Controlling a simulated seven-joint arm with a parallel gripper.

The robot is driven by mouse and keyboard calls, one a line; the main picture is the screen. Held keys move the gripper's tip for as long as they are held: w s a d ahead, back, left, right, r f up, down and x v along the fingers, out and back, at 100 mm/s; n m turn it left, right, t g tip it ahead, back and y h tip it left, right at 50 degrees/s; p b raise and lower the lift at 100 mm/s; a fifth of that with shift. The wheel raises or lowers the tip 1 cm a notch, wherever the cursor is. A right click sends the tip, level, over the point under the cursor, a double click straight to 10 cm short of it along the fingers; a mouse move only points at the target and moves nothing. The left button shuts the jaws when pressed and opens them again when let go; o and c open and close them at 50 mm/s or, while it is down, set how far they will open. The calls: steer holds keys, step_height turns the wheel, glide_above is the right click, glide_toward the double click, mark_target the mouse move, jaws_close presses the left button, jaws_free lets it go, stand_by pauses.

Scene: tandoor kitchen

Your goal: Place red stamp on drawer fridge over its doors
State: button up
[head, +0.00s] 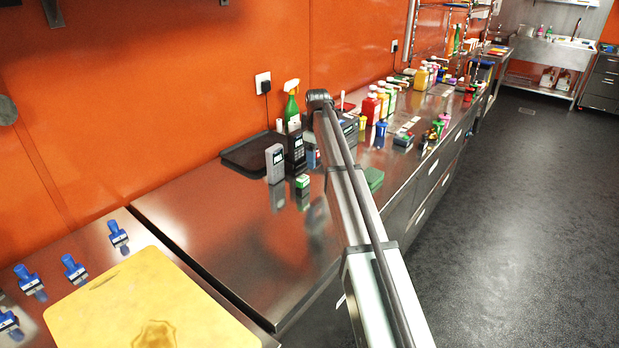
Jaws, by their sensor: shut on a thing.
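I cannot pick out a red stamp for certain. The steel counter (220,225) runs along the orange wall, with drawer fronts (432,192) on its right side farther back; my arm covers part of its front edge. Which section is the drawer fridge I cannot tell, and no doors over it show clearly. My arm rises from the bottom right across the counter to a joint near the green spray bottle (291,106). My gripper does not show, so what it holds is hidden.
Blue-handled stamps (117,236) stand at left around a yellow cutting board (150,305). Card terminals (295,150), a dark tray (250,154) and a small green-topped box (302,182) stand mid-counter. Sauce bottles (372,106) crowd farther back. The near middle counter is clear; open floor (530,220) lies right.

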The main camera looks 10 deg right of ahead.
mark_target(316, 184)
steer(key=shift+f, duration=3.7)
steer(key=shift+f, duration=0.1)
steer(key=o, duration=0.8)
step_height(316, 184, up, 12)
steer(key=shift+r, duration=0.1)
